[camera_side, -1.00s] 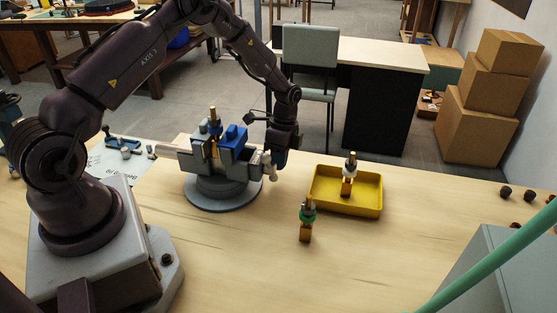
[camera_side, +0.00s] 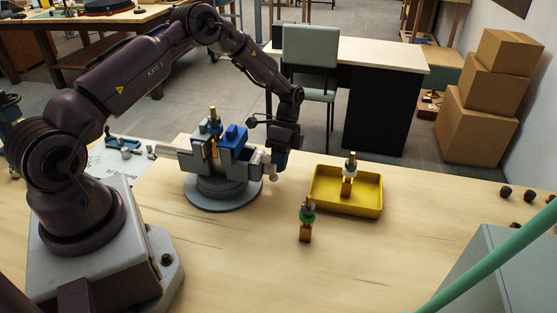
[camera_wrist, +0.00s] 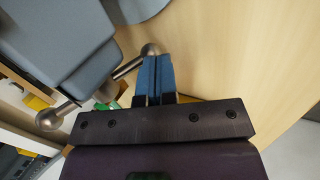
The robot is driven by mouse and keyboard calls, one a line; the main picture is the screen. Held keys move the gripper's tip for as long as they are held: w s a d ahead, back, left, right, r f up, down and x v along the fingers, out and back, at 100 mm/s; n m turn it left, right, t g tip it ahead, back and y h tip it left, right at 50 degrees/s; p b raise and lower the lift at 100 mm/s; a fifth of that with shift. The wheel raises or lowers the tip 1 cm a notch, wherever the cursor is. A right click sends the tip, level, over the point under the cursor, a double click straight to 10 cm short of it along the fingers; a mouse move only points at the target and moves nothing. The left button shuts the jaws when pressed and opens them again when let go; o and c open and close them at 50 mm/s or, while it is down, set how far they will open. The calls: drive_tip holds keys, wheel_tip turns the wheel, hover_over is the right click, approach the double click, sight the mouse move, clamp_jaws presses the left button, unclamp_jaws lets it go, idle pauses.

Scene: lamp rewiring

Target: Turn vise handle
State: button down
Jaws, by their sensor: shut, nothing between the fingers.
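In the wrist view the handle is a metal bar (camera_wrist: 128,67) with a ball on each end, slanting from lower left to upper right. My gripper (camera_wrist: 157,58) has its blue fingers shut together and empty. The fingertips are beside the handle's upper ball; whether they touch it I cannot tell.
A yellow tray (camera_side: 325,203) holding a lamp part (camera_side: 348,175) is right of the vise. Another lamp part with a green ring (camera_side: 307,220) stands in front of the tray. Small dark knobs (camera_side: 506,191) lie at the far right. The bench front is clear.

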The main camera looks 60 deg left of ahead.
sight(276, 176)
drive_tip(key=shift+s+f+g+h, duration=0.1)
drive_tip(key=shift+f+g+h, duration=0.2)
drive_tip(key=shift+g+h, duration=0.1)
drive_tip(key=shift+d+f, duration=0.1)
drive_tip(key=shift+s+d+f+g+h, duration=0.2)
drive_tip(key=shift+s+f+g+h, duration=0.1)
drive_tip(key=shift+f, duration=0.1)
drive_tip(key=shift+s+d+f+g+h, duration=0.15)
drive_tip(key=shift+d+f+g+h, duration=0.05)
drive_tip(key=shift+g+h, duration=0.25)
drive_tip(key=shift+s+d+f+g+h, duration=0.15)
drive_tip(key=shift+f+g+h, duration=0.05)
drive_tip(key=shift+g+h, duration=0.25)
